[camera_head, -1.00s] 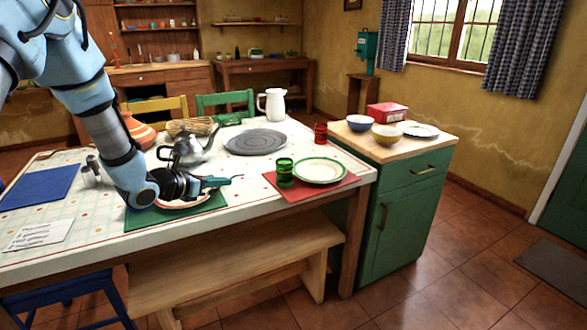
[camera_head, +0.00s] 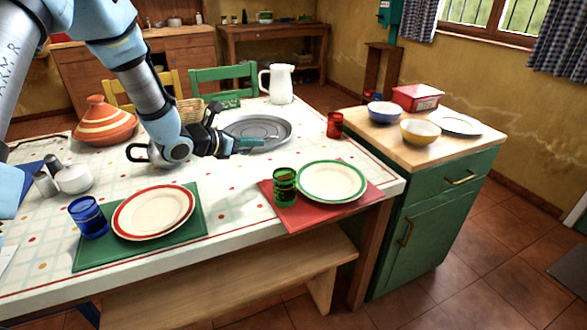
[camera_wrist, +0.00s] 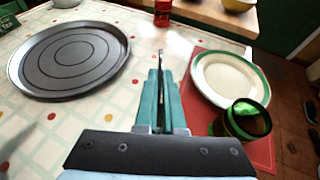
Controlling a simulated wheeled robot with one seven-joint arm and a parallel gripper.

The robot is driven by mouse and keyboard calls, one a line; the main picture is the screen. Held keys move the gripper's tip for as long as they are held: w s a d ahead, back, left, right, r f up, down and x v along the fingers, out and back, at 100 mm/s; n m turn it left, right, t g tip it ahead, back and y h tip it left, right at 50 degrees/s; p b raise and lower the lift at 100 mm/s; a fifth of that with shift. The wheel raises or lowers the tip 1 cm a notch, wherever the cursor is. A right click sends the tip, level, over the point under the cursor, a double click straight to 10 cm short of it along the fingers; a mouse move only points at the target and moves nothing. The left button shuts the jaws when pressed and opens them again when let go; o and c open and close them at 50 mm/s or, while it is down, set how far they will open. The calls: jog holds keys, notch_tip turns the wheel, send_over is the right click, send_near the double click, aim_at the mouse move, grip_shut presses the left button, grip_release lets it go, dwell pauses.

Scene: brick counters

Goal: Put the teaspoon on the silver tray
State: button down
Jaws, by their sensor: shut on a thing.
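The silver tray (camera_head: 283,130) is a round, dark grey disc with raised rings, lying flat near the back of the table. In the wrist view the tray (camera_wrist: 110,78) is to the left of my fingers and looks empty. My gripper (camera_head: 250,145) is at the tray's near edge in the head view, its teal fingers closed. In the wrist view my gripper (camera_wrist: 161,100) is shut on a thin, upright-looking piece, the teaspoon (camera_wrist: 161,60), seen edge-on between the fingertips. The teaspoon's bowl cannot be made out.
A white-and-green plate (camera_head: 332,181) and green glass (camera_head: 285,186) stand on a red mat, right of my gripper. A red cup (camera_head: 334,125) and white jug (camera_head: 277,83) stand near the tray. A red-rimmed plate (camera_head: 153,212) lies in front. My arm partly hides the teapot.

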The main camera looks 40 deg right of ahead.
jog(key=p, duration=0.1)
send_over(257, 179)
notch_tip(257, 179, down, 6)
jog(key=shift+d+r, duration=0.15)
jog(key=shift+r, duration=0.05)
jog(key=shift+f+p, duration=0.5)
jog(key=shift+f, duration=1.6)
jog(key=shift+f, duration=0.15)
jog(key=c, duration=1)
grip_release()
jog(key=shift+r, duration=0.3)
jog(key=b+v, duration=0.2)
jog(key=v, duration=1)
jog(key=shift+f, duration=0.15)
